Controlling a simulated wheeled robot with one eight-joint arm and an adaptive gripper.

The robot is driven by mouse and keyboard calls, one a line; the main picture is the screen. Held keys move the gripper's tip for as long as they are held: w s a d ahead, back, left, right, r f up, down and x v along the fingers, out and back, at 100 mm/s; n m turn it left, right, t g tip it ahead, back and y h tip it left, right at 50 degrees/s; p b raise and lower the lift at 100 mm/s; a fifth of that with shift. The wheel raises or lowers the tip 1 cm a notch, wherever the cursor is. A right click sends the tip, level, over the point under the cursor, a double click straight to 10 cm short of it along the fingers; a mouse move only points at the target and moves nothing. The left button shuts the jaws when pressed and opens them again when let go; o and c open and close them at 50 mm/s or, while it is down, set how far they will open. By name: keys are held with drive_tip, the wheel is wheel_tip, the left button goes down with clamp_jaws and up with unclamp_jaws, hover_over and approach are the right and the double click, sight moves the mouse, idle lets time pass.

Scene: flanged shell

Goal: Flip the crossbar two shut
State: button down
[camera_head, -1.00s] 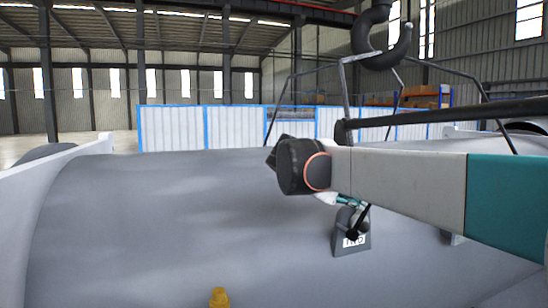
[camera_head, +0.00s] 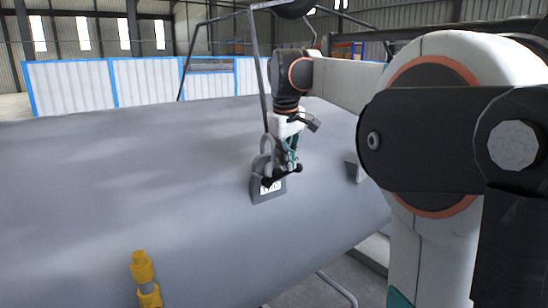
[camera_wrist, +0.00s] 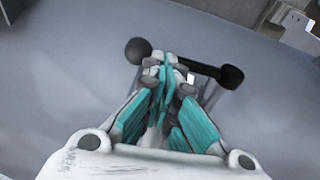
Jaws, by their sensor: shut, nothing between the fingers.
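The crossbar two is a black bar with a round knob, on a grey bracket (camera_head: 262,193) with a white label that is partly hidden. In the head view the black bar (camera_head: 270,182) crosses the label just below my gripper (camera_head: 287,166). In the wrist view the black bar (camera_wrist: 205,69) runs from a ball knob at the upper left to a rounded end at the right. My gripper (camera_wrist: 167,64) is shut with nothing in it, its fingertips over the bar's middle. I cannot tell whether they touch the bar.
The bracket stands on a large curved grey shell (camera_head: 150,180). A yellow fitting (camera_head: 144,278) sticks up at the front left. A second grey bracket (camera_head: 355,171) stands to the right. A thin dark frame (camera_head: 258,70) rises behind. The shell's surface to the left is clear.

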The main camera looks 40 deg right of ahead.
drive_tip(key=shift+d+f, duration=0.15)
drive_tip(key=shift+f, duration=0.3)
drive_tip(key=shift+d+f, duration=0.15)
idle(0.4)
drive_tip(key=shift+r, duration=0.4)
drive_tip(key=d+v, duration=0.2)
drive_tip(key=v, duration=1.1)
drive_tip(key=shift+d+r, duration=0.3)
drive_tip(key=shift+d, duration=0.1)
drive_tip(key=shift+f, duration=0.1)
